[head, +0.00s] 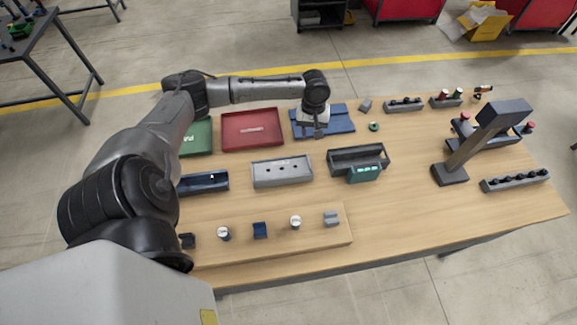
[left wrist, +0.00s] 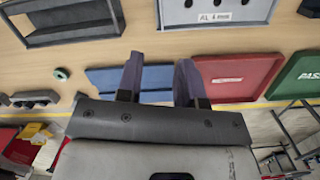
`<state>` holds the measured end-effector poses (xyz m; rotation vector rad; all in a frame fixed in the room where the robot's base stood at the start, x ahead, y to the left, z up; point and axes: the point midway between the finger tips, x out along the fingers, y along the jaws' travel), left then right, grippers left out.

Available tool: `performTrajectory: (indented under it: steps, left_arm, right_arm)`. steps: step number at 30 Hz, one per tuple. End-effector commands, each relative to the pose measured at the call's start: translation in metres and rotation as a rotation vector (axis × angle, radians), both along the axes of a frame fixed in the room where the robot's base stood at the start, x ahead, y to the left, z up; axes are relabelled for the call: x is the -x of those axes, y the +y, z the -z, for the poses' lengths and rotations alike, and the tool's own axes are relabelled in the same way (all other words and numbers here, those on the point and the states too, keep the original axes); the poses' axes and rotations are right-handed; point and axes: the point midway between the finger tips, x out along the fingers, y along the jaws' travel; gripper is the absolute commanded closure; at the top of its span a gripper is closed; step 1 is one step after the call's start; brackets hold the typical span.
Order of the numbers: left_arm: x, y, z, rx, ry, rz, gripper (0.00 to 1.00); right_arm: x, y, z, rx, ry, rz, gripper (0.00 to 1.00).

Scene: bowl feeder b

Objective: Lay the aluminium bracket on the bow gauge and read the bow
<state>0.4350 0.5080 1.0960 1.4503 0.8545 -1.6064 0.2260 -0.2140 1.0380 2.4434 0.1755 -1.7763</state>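My left gripper (head: 317,133) is over the blue tray (head: 338,123) at the back middle of the table. The left wrist view shows its two fingers (left wrist: 158,72) apart, with nothing between them and the blue tray (left wrist: 108,78) behind. A dark open frame with a lit green readout (head: 362,166), apparently the bow gauge, stands right of the table's middle; no part shows clearly on it. A small grey angled piece (head: 331,218) sits at the right end of the front board. I cannot tell whether it is the aluminium bracket. My right gripper is out of view.
A grey box (head: 282,172) is left of the gauge; its label shows in the left wrist view (left wrist: 215,17). Red (head: 252,130) and green (head: 196,139) trays lie at back left. A dark angled stand (head: 475,140) rises at right. Small parts line the front board (head: 275,250).

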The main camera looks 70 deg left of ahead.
Motion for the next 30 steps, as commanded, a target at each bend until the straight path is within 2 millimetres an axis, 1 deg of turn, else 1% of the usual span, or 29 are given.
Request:
performTrajectory:
  steps: [3,7,9,11,18,21,25,30]
  left_arm:
    - [-0.001,-0.001,0.000,-0.001,0.013,-0.143,0.66]
    - [-0.001,-0.001,0.001,-0.004,0.023,-0.235,0.66]
    - [-0.001,-0.002,0.005,-0.004,0.025,-0.259,0.66]
    - [0.000,-0.003,0.012,-0.004,0.027,-0.270,0.66]
    - [0.001,-0.008,0.053,-0.005,0.027,-0.272,0.66]
    - [0.001,-0.009,0.067,-0.005,0.028,-0.272,0.66]
    - [0.001,-0.011,0.079,-0.006,0.026,-0.270,0.66]
    - [0.002,-0.011,0.086,-0.007,0.026,-0.269,0.66]
  right_arm:
    - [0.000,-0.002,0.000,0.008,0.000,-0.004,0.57]
    - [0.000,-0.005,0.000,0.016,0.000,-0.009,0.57]
    - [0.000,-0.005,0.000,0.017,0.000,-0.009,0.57]
    - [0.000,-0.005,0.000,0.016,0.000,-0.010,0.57]
    - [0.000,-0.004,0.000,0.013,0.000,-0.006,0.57]
    - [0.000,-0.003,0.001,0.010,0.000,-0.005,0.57]
    - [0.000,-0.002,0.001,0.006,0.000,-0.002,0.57]
    - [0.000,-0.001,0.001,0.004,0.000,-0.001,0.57]
